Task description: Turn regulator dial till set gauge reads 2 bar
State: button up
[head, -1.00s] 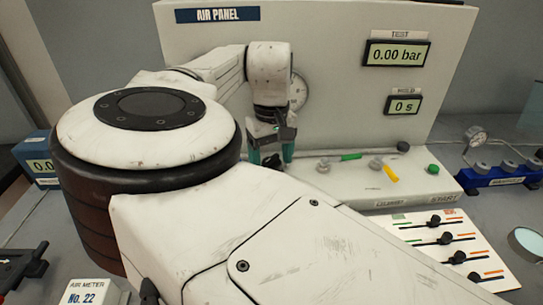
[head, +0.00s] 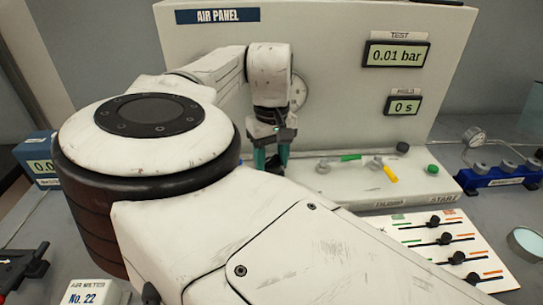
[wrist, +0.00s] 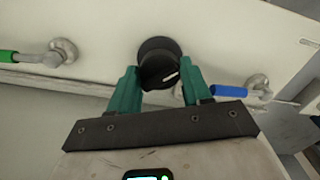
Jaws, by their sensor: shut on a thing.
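My gripper (head: 270,160) points down at the air panel (head: 340,60). In the wrist view its two green fingers (wrist: 160,88) are shut on the black regulator dial (wrist: 158,62), one on each side. A white pointer line on the dial points toward the right finger. In the head view the dial is mostly hidden behind the fingers. A round gauge (head: 298,92) on the panel is partly covered by my wrist, and its reading cannot be made out. The TEST display (head: 397,55) reads 0.01 bar and the HOLD display (head: 404,105) reads 0 s.
A green-handled valve (head: 350,157) and a yellow-handled valve (head: 390,173) stand right of my gripper. A green button (head: 433,170) sits further right. A blue-handled valve (wrist: 230,91) is close beside the right finger. A slider board (head: 450,245) lies in front.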

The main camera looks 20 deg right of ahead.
jog(key=shift+r, duration=0.15)
jog(key=m+p, duration=0.2)
jog(key=p, duration=0.1)
jog(key=shift+r, duration=0.15)
jog(key=m+p, duration=0.3)
jog(key=shift+m+p, duration=0.3)
jog(key=shift+p, duration=0.1)
jog(key=m+p, duration=0.2)
jog(key=m, duration=0.1)
jog(key=shift+f+m, duration=0.2)
jog(key=shift+m, duration=0.1)
jog(key=shift+m+p, duration=0.8)
jog(key=shift+m, duration=1.1)
jog(key=shift+f, duration=0.1)
jog(key=o, duration=1)
jog(key=shift+o, duration=0.2)
